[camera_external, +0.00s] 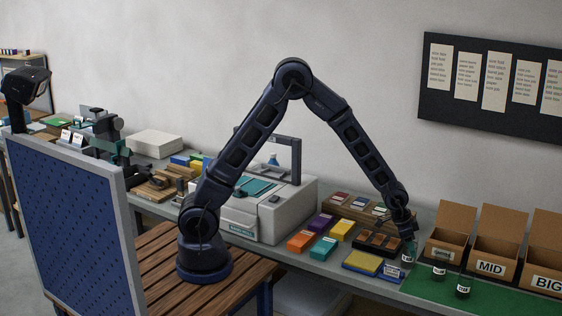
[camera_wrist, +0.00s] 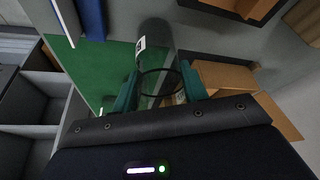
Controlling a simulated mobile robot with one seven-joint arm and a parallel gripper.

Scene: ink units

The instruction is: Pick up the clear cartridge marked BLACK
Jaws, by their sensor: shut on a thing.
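My gripper (camera_external: 406,233) points down at the right part of the bench. It is shut on a clear cylindrical cartridge (camera_external: 408,254) with a white label, which is too small to read. In the wrist view the gripper's two teal fingers (camera_wrist: 160,88) are on either side of the clear cartridge (camera_wrist: 158,40), and part of its white label shows on its left side. I cannot tell whether the cartridge touches the bench. Two more dark-capped cartridges with white labels, one (camera_external: 440,270) and another (camera_external: 463,287), stand on the green mat (camera_external: 500,298) to the right.
Open cardboard boxes (camera_external: 492,262) stand behind the mat, with MID and BIG on two of them. A yellow and blue block (camera_external: 362,262) and a small labelled card (camera_external: 393,272) lie left of the held cartridge. A brown tray (camera_external: 378,243) is just behind them.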

